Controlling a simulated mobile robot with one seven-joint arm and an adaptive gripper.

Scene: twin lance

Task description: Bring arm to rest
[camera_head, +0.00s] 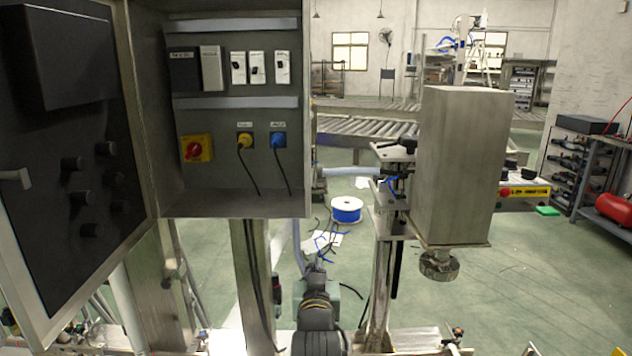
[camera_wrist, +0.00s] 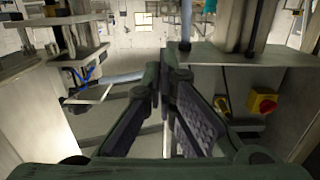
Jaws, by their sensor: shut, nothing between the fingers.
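My gripper (camera_wrist: 170,76) shows in the wrist view, its dark green fingers meeting at the tips in the middle of the picture. Nothing is held between them. In the head view my arm (camera_head: 317,318) rises from the bottom edge, low and in front of the open control cabinet, pointing away from the camera. The fingertips are small there and hard to make out.
The open grey cabinet (camera_head: 235,180) with a red-and-yellow switch (camera_head: 196,149) stands at left; the switch also shows in the wrist view (camera_wrist: 262,103). A metal box (camera_head: 460,165) on a stand is at right. A blue spool (camera_head: 346,210) lies on the green floor beyond.

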